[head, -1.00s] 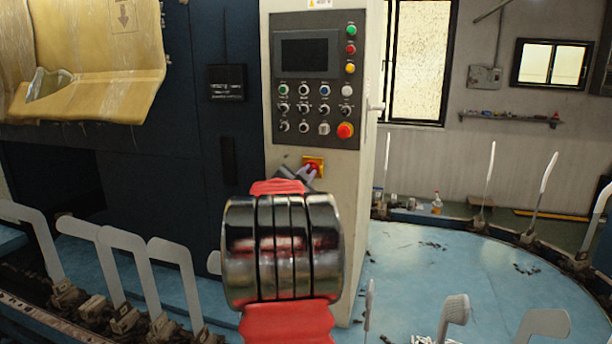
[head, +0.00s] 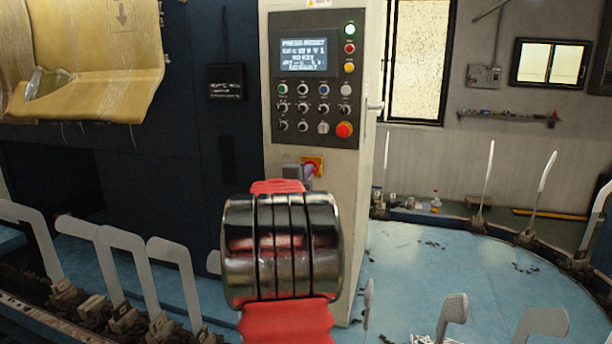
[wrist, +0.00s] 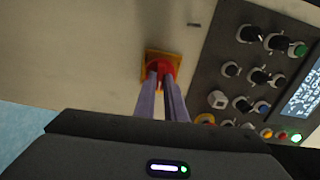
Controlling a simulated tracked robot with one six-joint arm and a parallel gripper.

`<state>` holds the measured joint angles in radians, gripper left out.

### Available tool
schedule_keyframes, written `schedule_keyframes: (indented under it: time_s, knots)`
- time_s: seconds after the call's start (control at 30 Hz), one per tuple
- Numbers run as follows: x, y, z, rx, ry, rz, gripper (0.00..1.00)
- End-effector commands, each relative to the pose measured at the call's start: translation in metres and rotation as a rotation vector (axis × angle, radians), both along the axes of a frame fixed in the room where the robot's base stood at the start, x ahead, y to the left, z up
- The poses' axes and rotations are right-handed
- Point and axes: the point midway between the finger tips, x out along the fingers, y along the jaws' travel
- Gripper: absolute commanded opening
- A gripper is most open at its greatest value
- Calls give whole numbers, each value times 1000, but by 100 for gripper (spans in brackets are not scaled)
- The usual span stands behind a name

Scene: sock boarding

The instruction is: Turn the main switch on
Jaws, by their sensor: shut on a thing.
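The main switch (head: 315,163) is a red knob on a yellow square plate, low on the cream control cabinet below the button panel. It also shows in the wrist view (wrist: 161,63). My gripper (wrist: 162,78) is shut on the red knob with its two purple-grey fingers, which hide part of it. In the head view my gripper (head: 308,173) is partly hidden behind my red and chrome arm. The panel screen (head: 303,54) is lit with text, and a green light (head: 350,30) above right of it is bright.
The button panel (head: 316,115) has several knobs and a big red button (head: 344,130) above the switch. A blue round table (head: 420,265) with several upright white sock boards (head: 545,172) stands right. More boards (head: 125,250) stand left. A yellow hood (head: 95,60) hangs upper left.

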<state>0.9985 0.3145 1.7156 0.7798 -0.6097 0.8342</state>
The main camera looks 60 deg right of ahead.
Motion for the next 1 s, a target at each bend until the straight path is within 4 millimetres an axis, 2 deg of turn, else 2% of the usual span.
schedule_keyframes:
  time_s: [0.03,0.63,0.67,0.7,0.9,1.0]
  knots:
    - [-6,-2,-2,4,-19,-10,0]
    - [-5,-2,-4,16,-71,-10,0]
    - [-5,-2,-4,16,-71,-10,11]
    - [-5,-2,-4,16,-71,-10,14]
    - [-3,-1,-3,15,-70,-5,28]
    - [-2,-1,-2,14,-70,-3,29]
